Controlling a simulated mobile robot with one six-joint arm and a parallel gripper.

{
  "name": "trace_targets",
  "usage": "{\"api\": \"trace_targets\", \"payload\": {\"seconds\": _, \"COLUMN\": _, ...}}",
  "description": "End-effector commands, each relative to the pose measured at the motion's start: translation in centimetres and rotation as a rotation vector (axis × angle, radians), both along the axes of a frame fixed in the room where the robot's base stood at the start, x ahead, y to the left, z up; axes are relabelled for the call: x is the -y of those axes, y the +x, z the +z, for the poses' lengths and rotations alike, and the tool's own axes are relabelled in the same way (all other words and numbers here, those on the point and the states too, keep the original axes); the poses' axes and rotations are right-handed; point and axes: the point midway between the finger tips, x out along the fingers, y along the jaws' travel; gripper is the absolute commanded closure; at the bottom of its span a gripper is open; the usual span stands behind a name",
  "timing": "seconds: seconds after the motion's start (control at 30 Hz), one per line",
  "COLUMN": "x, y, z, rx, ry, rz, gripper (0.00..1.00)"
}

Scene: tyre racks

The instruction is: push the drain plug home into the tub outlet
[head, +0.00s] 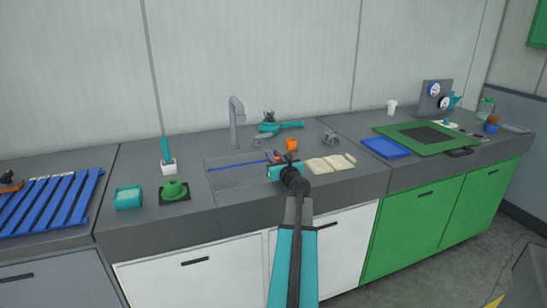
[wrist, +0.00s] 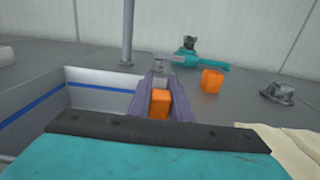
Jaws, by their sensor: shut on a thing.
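The tub is a grey basin (head: 222,180) sunk in the counter, with a blue line along its inner wall; it also shows in the wrist view (wrist: 95,78). Its floor and outlet are hidden from sight. My gripper (head: 279,159) is over the tub's right end. In the wrist view my gripper (wrist: 159,88) is shut on an orange block (wrist: 160,103), held between its two fingers. I cannot tell whether this block is the drain plug. A round grey metal piece (wrist: 277,93) lies apart on the counter to the right; it also shows in the head view (head: 330,139).
A tap (head: 237,125) stands behind the tub. A loose orange cube (head: 291,145) and a teal tool (head: 280,127) lie behind my gripper. A cream cloth (head: 331,163) lies to the right. A green piece (head: 174,190) and teal box (head: 128,197) stand left.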

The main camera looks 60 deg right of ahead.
Motion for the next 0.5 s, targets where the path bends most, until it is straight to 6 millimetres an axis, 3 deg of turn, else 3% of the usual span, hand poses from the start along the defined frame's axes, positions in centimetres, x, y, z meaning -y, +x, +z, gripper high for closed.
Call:
{"api": "trace_targets", "payload": {"seconds": 0.3, "x": 0.0, "y": 0.0, "z": -0.73, "rx": 0.0, "ry": 0.0, "rz": 0.0, "gripper": 1.0}}
{"api": "trace_targets", "payload": {"seconds": 0.33, "x": 0.0, "y": 0.0, "z": -0.61, "rx": 0.0, "ry": 0.0, "rz": 0.0, "gripper": 0.77}}
{"api": "trace_targets", "payload": {"seconds": 0.43, "x": -0.01, "y": -0.01, "z": -0.63, "rx": 0.0, "ry": 0.0, "rz": 0.0, "gripper": 0.6}}
{"api": "trace_targets", "payload": {"seconds": 0.5, "x": -0.01, "y": 0.0, "z": -0.64, "rx": -0.001, "ry": 0.001, "rz": 0.0, "gripper": 0.6}}
